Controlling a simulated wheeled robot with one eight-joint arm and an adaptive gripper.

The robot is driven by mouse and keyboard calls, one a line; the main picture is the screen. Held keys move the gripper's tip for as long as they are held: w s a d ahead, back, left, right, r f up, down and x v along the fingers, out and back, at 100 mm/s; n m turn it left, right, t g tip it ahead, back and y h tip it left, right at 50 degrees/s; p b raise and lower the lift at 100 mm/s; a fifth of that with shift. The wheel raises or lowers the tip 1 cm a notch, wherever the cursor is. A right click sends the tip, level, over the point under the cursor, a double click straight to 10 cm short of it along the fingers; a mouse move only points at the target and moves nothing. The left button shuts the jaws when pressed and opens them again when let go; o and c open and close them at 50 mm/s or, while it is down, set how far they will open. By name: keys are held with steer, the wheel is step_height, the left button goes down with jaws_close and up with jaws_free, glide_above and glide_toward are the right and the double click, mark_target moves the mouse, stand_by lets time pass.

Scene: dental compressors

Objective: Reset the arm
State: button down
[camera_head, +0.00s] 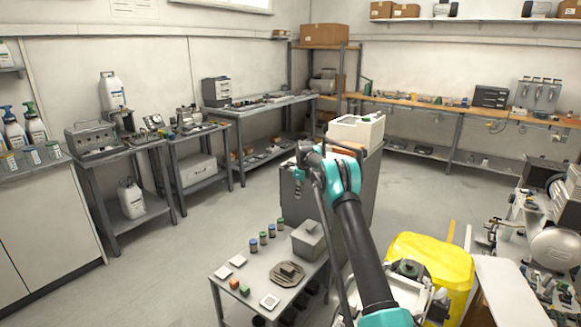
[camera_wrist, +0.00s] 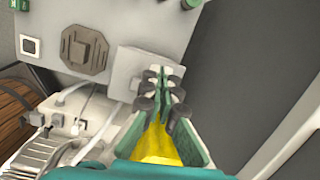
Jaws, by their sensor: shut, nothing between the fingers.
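My arm reaches forward in the head view, bent at a teal joint, with its far end hanging over the right part of a small grey table (camera_head: 235,290). My gripper (camera_head: 297,190) is small and partly hard to make out there. In the wrist view my gripper (camera_wrist: 163,75) shows its green and dark fingers together, shut with nothing between them. Below it lie a grey box (camera_head: 309,240), also in the wrist view (camera_wrist: 130,62), and a round dark plate with a block (camera_head: 287,274), also in the wrist view (camera_wrist: 84,48).
A grey cabinet (camera_head: 355,190) bearing a white bin (camera_head: 357,130) is behind my arm. A yellow bin (camera_head: 432,262) and compressors (camera_head: 555,248) stand right. Open floor lies left.

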steer(key=s+d+r+n+t, duration=0.1)
steer(key=s+d+r+n, duration=0.3)
steer(key=s, duration=0.5)
steer(key=s+d+r+n, duration=0.2)
steer(key=s+r+n, duration=0.3)
steer(key=s, duration=0.4)
steer(key=s+d+r+n+t, duration=0.1)
steer(key=s+d+r+n, duration=0.3)
steer(key=s, duration=0.5)
steer(key=s+d+f+n, duration=0.1)
steer(key=s+f+n, duration=0.1)
steer(key=s, duration=1)
steer(key=s+d+f+n, duration=0.1)
steer(key=s+f+n, duration=0.2)
steer(key=s, duration=0.9)
steer(key=s+d+f+n+t+h, duration=0.1)
steer(key=s+n, duration=0.4)
steer(key=s, duration=0.7)
steer(key=shift+s+d+f+n, duration=0.15)
steer(key=shift+s+f+n, duration=0.25)
steer(key=shift+f, duration=0.25)
